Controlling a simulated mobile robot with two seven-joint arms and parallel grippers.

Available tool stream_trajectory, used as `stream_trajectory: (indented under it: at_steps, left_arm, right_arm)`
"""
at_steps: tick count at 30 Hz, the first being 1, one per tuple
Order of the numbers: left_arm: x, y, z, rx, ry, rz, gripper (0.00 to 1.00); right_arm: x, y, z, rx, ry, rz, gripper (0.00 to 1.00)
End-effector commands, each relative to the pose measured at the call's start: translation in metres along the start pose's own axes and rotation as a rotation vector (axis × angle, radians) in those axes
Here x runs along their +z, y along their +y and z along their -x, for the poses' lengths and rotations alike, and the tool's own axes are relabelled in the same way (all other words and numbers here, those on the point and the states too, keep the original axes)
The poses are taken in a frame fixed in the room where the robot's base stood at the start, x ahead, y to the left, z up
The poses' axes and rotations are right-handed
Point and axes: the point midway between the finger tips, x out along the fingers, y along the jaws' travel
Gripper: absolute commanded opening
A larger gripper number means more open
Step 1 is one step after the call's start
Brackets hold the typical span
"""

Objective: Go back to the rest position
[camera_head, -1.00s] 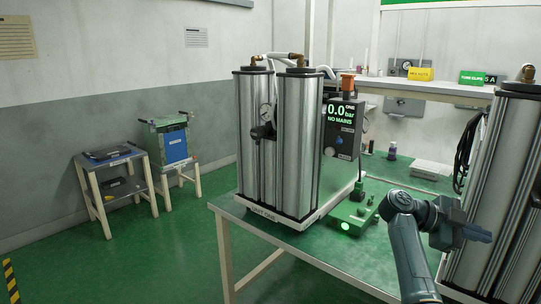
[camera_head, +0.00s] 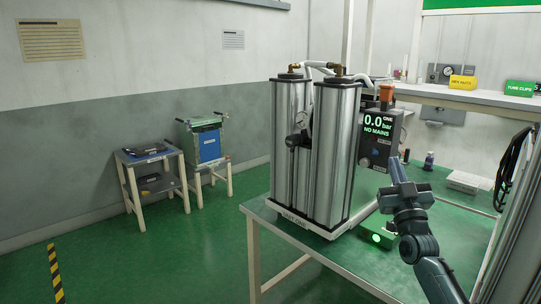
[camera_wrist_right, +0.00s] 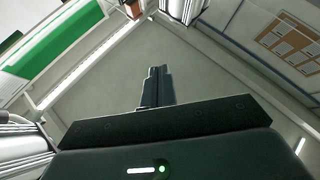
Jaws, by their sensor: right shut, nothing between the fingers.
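My right gripper (camera_head: 398,170) is raised over the green bench (camera_head: 350,268), to the right of the twin-column unit marked ONE (camera_head: 318,150). Its fingers point up and look shut, with nothing between them. In the right wrist view the shut fingers (camera_wrist_right: 155,87) point towards the ceiling. The unit stands upright on the bench. Its display (camera_head: 379,125) reads 0.0 bar, NO MAINS. A green box with a lit button (camera_head: 376,238) sits at the unit's foot, partly hidden by my right arm. My left gripper is not in view.
A second column unit (camera_head: 518,215) stands at the right edge, close to my right arm. A back shelf holds a yellow sign (camera_head: 462,82) and a green sign (camera_head: 520,88). Two small stands (camera_head: 158,186) are at the left wall.

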Motion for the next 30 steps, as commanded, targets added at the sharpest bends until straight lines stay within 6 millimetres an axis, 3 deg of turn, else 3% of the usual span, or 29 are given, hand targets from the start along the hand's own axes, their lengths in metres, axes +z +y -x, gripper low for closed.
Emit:
stream_trajectory:
  at_steps: [3, 5, 13, 20, 23, 26, 30]
  left_arm:
    - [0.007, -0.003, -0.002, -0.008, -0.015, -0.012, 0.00]
    - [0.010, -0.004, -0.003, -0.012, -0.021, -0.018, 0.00]
    - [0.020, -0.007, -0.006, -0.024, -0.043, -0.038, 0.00]
    - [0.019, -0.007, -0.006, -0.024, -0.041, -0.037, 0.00]
    - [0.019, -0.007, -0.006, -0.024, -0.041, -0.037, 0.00]
    - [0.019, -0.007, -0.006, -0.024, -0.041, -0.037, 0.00]
    - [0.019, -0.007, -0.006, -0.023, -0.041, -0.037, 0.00]
  right_arm:
    - [0.040, -0.022, 0.006, -0.124, -0.211, 0.040, 0.00]
    - [0.059, -0.027, 0.011, -0.154, -0.311, 0.060, 0.00]
    - [0.126, -0.016, 0.052, -0.137, -0.702, 0.155, 0.00]
    - [0.154, -0.070, 0.149, -0.246, -0.779, 0.117, 0.00]
    - [0.160, -0.094, 0.203, -0.295, -0.826, 0.091, 0.00]
    - [0.161, -0.120, 0.267, -0.350, -0.885, 0.052, 0.00]
    - [0.143, -0.154, 0.367, -0.421, -0.980, -0.025, 0.00]
